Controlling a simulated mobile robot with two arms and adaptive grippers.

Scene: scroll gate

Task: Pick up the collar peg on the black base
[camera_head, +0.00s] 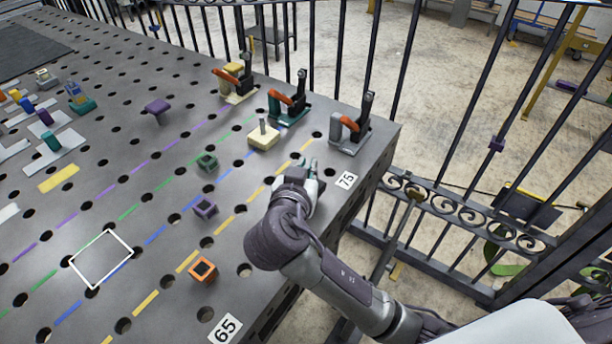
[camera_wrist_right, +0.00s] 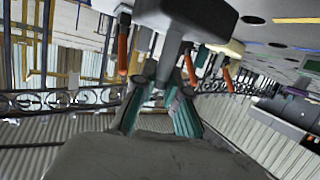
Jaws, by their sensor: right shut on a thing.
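My right gripper (camera_head: 309,168) reaches over the table's right part in the head view, just left of the "75" label. In the right wrist view, its teal fingers (camera_wrist_right: 160,108) are closed around the grey stem of the collar peg (camera_wrist_right: 169,62). The black base (camera_wrist_right: 187,14) is a dark rounded block at the stem's other end, at the top of that view. In the head view the hand hides most of the peg; I cannot tell there whether its base touches the table. My left gripper is not in view.
Several toggle clamps with orange handles, such as the grey one (camera_head: 350,130), stand along the far right edge. A cream block with a peg (camera_head: 263,136) stands near the hand. Small purple (camera_head: 205,207), green (camera_head: 207,161) and orange (camera_head: 203,270) sockets lie to the left. A fence borders the table.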

